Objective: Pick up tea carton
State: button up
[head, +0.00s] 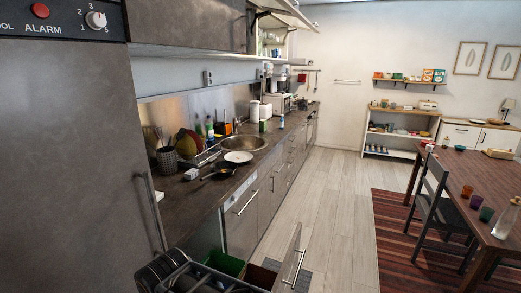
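No carton can be clearly told as the tea carton from here. Small upright boxes (433,75), orange and green, stand on the far wall shelf (409,82); their labels are too small to read. More small items stand in the open upper cabinet (274,42) under a raised flap (287,12), too far to identify.
The counter (205,189) on the left holds a pan (219,173), a white plate (238,157) and a sink (243,143). A pulled-out drawer front (288,262) juts into the floor below. A table (480,195) and chair (436,205) stand right. The floor (325,200) between is clear.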

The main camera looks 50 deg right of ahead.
aim_at(263, 123)
jog(key=u, duration=2.45)
jog(key=k, duration=2.65)
jog(key=z, duration=4.7)
jog(key=i, duration=2.35)
